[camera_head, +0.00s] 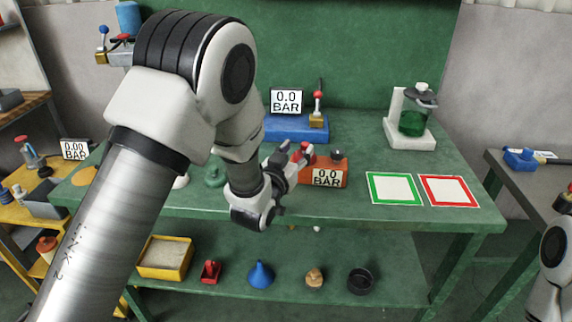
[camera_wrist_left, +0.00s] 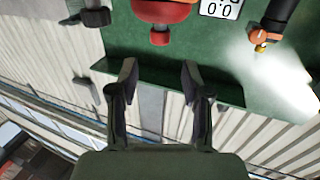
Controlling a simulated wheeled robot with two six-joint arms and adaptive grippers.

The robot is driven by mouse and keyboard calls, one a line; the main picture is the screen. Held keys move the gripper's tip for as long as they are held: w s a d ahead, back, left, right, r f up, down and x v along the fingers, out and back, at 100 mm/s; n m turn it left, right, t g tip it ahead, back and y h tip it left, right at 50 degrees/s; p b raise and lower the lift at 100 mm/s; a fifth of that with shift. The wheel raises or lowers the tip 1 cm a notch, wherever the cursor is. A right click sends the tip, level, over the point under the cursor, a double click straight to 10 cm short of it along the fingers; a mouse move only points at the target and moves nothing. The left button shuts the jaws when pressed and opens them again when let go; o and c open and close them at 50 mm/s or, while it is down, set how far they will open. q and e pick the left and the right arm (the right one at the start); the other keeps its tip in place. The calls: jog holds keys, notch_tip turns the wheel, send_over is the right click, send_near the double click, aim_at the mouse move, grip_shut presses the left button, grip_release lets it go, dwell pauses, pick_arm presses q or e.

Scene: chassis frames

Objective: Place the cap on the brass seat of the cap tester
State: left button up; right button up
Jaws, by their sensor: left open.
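A blue-based device (camera_head: 296,130) with a 0.0 BAR display, a brass block (camera_head: 317,121) and a red-knobbed lever stands at the back of the green bench. An orange device (camera_head: 333,165) with its own 0.0 BAR display sits in front of it. I cannot tell for sure which is the cap tester. My left gripper (camera_head: 288,160) is beside the orange device, at its left. In the left wrist view the gripper (camera_wrist_left: 158,70) is open with nothing between its fingers. A red rounded part (camera_wrist_left: 162,12) is beyond the fingertips. I cannot identify the cap; my arm hides part of the bench.
Green-framed (camera_head: 394,188) and red-framed (camera_head: 448,190) white squares lie at the bench's right. A green jar (camera_head: 416,115) stands behind them. A green object (camera_head: 214,174) is left of my wrist. The lower shelf holds a blue funnel (camera_head: 261,275), a black ring (camera_head: 361,280) and other items.

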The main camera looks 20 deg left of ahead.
pick_arm(q)
jog(key=s, duration=0.8)
jog(key=shift+a+b, duration=0.2)
jog(key=shift+b, duration=0.25)
